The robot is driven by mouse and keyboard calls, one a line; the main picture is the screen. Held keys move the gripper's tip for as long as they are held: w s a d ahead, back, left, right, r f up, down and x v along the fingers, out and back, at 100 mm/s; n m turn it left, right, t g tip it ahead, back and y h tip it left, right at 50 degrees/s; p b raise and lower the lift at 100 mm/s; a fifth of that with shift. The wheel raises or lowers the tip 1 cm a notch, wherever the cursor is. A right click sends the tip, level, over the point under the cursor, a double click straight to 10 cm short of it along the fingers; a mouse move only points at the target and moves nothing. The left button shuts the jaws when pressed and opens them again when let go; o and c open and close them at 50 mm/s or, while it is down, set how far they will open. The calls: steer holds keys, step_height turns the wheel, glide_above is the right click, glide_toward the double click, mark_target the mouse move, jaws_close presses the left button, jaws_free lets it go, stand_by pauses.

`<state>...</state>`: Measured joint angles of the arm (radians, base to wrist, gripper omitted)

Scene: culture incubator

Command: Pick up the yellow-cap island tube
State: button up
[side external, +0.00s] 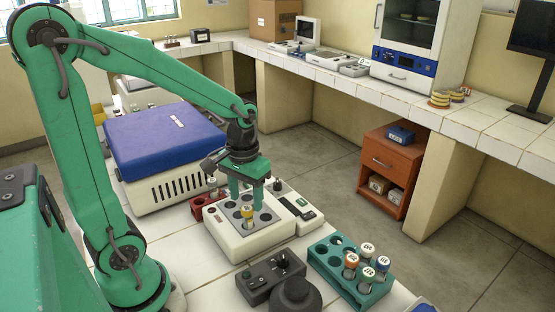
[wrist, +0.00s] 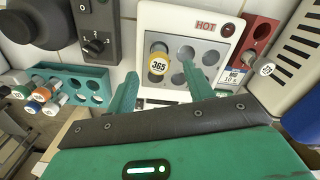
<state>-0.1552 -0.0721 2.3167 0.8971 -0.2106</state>
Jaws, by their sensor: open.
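The yellow-cap tube (side external: 247,213) stands upright in a hole of the white heater block (side external: 262,240). In the wrist view its cap (wrist: 158,65) faces me and is marked 365. The block's other visible holes look empty, and the word HOT shows on it in the wrist view. My gripper (side external: 246,203) is open and points down over the block, just above the tube. In the wrist view, its two fingers (wrist: 160,72) lie on either side of the cap's line, with the cap near the tips. I see no contact. The tube's lower body is hidden in the block.
A teal rack (side external: 326,268) with several capped tubes stands to the right. A dark device with a knob (side external: 268,278) stands in front. A red rack (wrist: 262,28) and a blue-lidded machine (side external: 165,140) are close to the block. Little bare bench is left around it.

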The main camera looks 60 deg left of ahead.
mark_target(247, 208)
steer(key=shift+d+f, duration=0.1)
steer(key=shift+f, duration=2.5)
steer(key=shift+c, duration=0.4)
steer(key=c, duration=1)
